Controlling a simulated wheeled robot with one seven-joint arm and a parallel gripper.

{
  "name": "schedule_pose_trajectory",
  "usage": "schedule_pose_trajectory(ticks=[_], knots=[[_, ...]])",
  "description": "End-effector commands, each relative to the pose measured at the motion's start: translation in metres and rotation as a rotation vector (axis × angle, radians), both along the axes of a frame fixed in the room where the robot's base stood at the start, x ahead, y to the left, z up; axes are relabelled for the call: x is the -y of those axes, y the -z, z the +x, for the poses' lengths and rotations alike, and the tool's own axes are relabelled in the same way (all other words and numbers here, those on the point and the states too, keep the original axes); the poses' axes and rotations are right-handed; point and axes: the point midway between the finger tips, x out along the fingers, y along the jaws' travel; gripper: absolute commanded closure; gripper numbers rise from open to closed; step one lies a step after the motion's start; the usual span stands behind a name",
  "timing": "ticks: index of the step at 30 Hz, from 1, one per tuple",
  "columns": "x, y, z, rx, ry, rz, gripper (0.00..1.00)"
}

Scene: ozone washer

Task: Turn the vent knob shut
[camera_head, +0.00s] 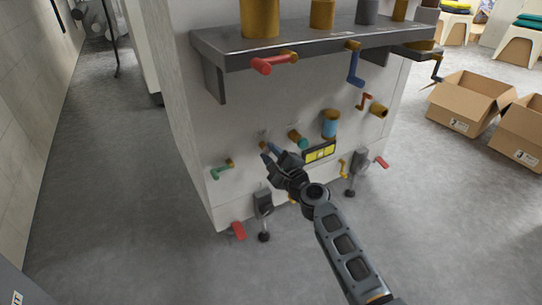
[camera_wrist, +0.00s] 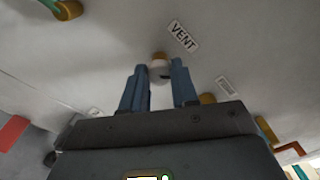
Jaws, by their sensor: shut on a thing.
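The vent knob (camera_wrist: 159,72) is a small pale grey knob with an orange-brown base on the white panel. A "VENT" label (camera_wrist: 183,36) sits beside it in the wrist view. My gripper (camera_head: 270,151) is up against the panel in the head view. Its two blue fingers stand on either side of the knob and are shut on it. In the head view the fingers largely hide the knob. The knob's turn angle cannot be told.
A green lever (camera_head: 221,169) sits left of my gripper; a teal-tipped valve (camera_head: 298,139) and blue cylinder (camera_head: 330,124) sit right. A yellow-marked box (camera_head: 320,152) is close by. A grey shelf (camera_head: 300,43) with a red-handled valve (camera_head: 273,64) juts out above.

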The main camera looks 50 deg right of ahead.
Motion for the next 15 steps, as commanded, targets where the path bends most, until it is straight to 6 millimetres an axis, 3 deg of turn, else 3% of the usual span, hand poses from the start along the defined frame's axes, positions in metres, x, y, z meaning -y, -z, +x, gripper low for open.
schedule_pose_trajectory(ticks=[15], knots=[[-0.0007,0.0015,-0.0003,-0.137,-0.001,-0.468,1.0]])
